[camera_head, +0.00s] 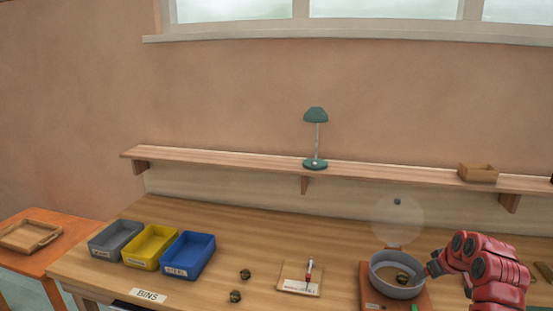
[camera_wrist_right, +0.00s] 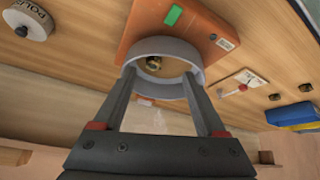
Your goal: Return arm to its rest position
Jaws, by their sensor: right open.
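My right arm (camera_head: 485,265) comes in from the right edge of the head view, red with dark round joints. Its gripper (camera_wrist_right: 160,76) is open, with two dark fingers reaching toward the rim of a round grey pan (camera_head: 385,285). The pan also shows in the wrist view (camera_wrist_right: 187,52). Whether the fingertips touch the rim I cannot tell. A small brassy piece (camera_wrist_right: 153,63) lies inside the pan, and nothing is seen held between the fingers. The pan stands on an orange-red board (camera_wrist_right: 155,17). My left gripper is not in view.
Grey (camera_head: 115,239), yellow (camera_head: 150,248) and blue (camera_head: 188,257) bins stand at the bench's left. Two small dark pieces (camera_head: 245,274) and a note board with a red-white pen (camera_head: 301,280) lie between. A shelf (camera_head: 240,160) carries a green lamp (camera_head: 316,116).

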